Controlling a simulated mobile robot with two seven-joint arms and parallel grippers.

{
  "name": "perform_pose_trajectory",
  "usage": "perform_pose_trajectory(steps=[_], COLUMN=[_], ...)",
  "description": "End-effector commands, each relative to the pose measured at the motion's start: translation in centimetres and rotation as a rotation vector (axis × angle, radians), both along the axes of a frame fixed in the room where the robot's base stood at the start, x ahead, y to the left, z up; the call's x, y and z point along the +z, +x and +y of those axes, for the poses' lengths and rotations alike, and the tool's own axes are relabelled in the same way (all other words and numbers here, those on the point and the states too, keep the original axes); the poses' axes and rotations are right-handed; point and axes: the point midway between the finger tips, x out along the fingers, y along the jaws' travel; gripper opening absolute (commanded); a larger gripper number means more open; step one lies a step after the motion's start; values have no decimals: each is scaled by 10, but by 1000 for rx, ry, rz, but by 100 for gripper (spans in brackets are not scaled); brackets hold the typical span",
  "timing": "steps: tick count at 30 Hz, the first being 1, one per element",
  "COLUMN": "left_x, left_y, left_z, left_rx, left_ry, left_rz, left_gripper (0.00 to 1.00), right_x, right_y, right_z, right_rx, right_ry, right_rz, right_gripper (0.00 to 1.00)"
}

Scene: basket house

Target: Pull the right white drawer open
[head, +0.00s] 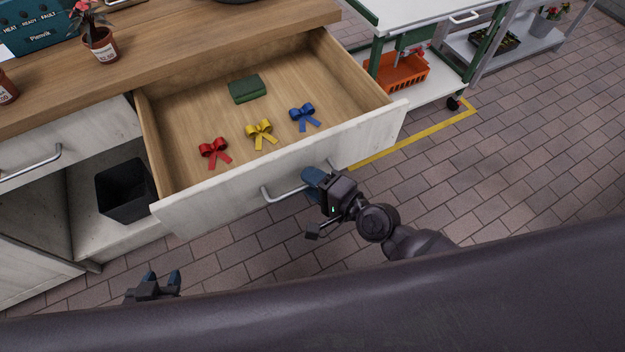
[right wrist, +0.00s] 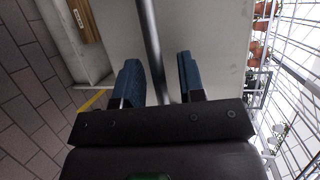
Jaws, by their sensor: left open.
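The right white drawer (head: 240,191) stands far out of the counter in the head view, its wooden inside showing. A metal bar handle (head: 285,193) is on its front. My right gripper (head: 316,178) is at the right part of this handle. In the right wrist view the handle bar (right wrist: 151,45) runs between the two blue fingers, with gaps beside it, so the gripper is open around the bar. My left gripper (head: 161,280) is open and empty, low at the left, away from the drawer.
The drawer holds red (head: 214,152), yellow (head: 261,133) and blue (head: 305,117) bows and a green block (head: 247,89). A closed left drawer (head: 75,140) and a black bin (head: 124,190) are at the left. A cart with an orange basket (head: 400,73) stands behind. The floor right is clear.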

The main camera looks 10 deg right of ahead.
Motion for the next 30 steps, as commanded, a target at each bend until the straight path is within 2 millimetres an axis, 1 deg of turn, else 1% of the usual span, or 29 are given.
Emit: perform_pose_trajectory(steps=[5,12,18,24,30], left_x=[-1,-8,-13,-10,-7], left_y=[-1,-7,-12,-9,-2], left_z=[0,2,3,3,1], left_rx=[0,-1,-1,-3,-7], left_ry=[1,4,7,7,6], left_rz=[3,19,33,26,12], left_gripper=[43,43,43,43,43], right_x=[2,10,15,19,20], right_y=[-14,-47,-68,-78,-80], right_z=[-12,-41,-59,-67,-69], right_rx=[0,1,0,0,0], right_ry=[-2,-3,-2,-1,-1], right_rz=[2,2,4,2,1], right_gripper=[36,36,36,36,36])
